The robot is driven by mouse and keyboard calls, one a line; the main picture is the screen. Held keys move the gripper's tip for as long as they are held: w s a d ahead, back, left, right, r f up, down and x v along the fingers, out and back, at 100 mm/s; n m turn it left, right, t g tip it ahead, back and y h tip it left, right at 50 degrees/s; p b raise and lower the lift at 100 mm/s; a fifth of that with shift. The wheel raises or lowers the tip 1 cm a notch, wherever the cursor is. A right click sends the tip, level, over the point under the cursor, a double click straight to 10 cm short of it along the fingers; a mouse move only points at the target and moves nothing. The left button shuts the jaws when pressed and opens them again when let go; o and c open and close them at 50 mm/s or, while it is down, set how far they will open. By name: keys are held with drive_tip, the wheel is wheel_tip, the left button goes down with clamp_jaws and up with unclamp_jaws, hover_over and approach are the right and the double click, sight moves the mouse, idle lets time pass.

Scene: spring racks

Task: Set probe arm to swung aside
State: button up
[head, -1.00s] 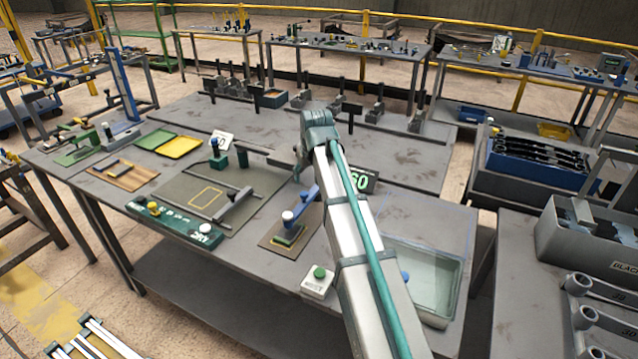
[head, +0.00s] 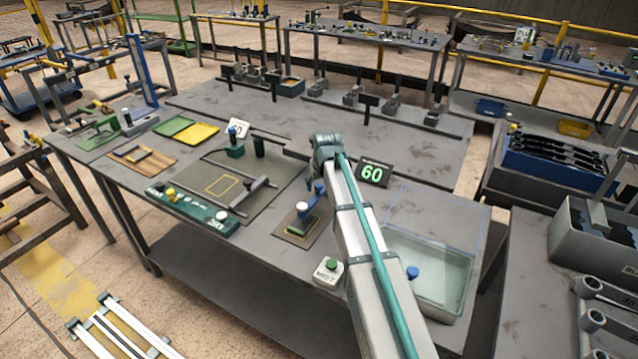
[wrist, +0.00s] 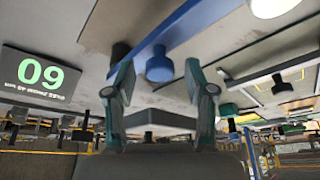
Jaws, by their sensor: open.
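A blue bar (head: 312,203), which looks like the probe arm, stands over a small brown plate (head: 290,238) at the front middle of the bench. A white knob (head: 301,207) is beside its near end. In the wrist view the blue bar (wrist: 205,22) runs slantwise, with a blue round knob (wrist: 159,66) hanging from it in the picture. My gripper (wrist: 158,84) is open, its two fingers to either side of the blue knob. I cannot tell whether they touch it.
A "60" display (head: 373,173) stands close right of my arm. A clear bin (head: 455,265) and a green-button box (head: 329,271) are near the front edge. A grey bar on posts (head: 247,197) and a green block (head: 195,208) lie left. The bench behind has free room.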

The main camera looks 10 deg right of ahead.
clamp_jaws()
